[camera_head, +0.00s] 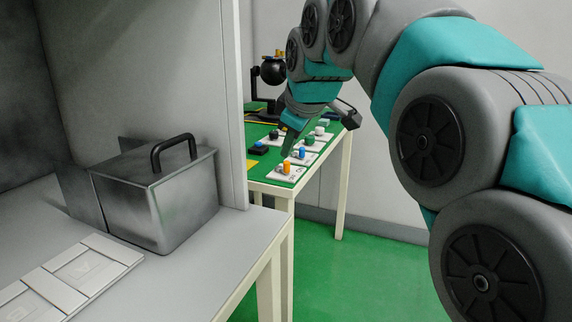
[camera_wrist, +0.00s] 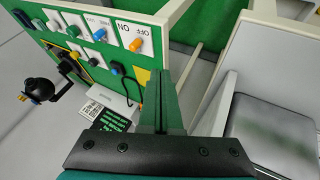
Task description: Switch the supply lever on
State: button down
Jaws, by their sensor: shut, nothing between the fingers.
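An orange lever (camera_head: 287,168) stands on a white plate at the near corner of the green-topped table. In the wrist view the orange lever (camera_wrist: 136,44) sits beside the printed words ON and OFF. No label reading "supply" is legible, and I cannot tell which side the lever rests on. My gripper (camera_head: 287,150) hangs above the table near the row of controls. In the wrist view my gripper (camera_wrist: 163,78) has its dark green fingers together, empty, pointing past the table edge. The fingers appear apart from the orange lever.
A blue control (camera_wrist: 98,35) and a green control (camera_wrist: 73,30) stand on plates beside the orange one. A black ball-shaped device (camera_head: 273,70) stands farther back. A metal box with a handle (camera_head: 168,193) sits on a grey bench (camera_head: 215,238), beside a tall panel (camera_head: 232,110).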

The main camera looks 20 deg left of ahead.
jog(key=shift+f, duration=0.1)
jog(key=w+a+f, duration=0.1)
jog(key=w+f, duration=0.1)
jog(key=w+a+f+p, duration=0.1)
jog(key=w+f, duration=0.2)
jog(key=w+a+f, duration=0.1)
jog(key=w+f, duration=0.1)
jog(key=w, duration=0.1)
jog(key=shift+a+f, duration=0.35)
jog(key=shift+w+f, duration=0.1)
jog(key=shift+w, duration=0.3)
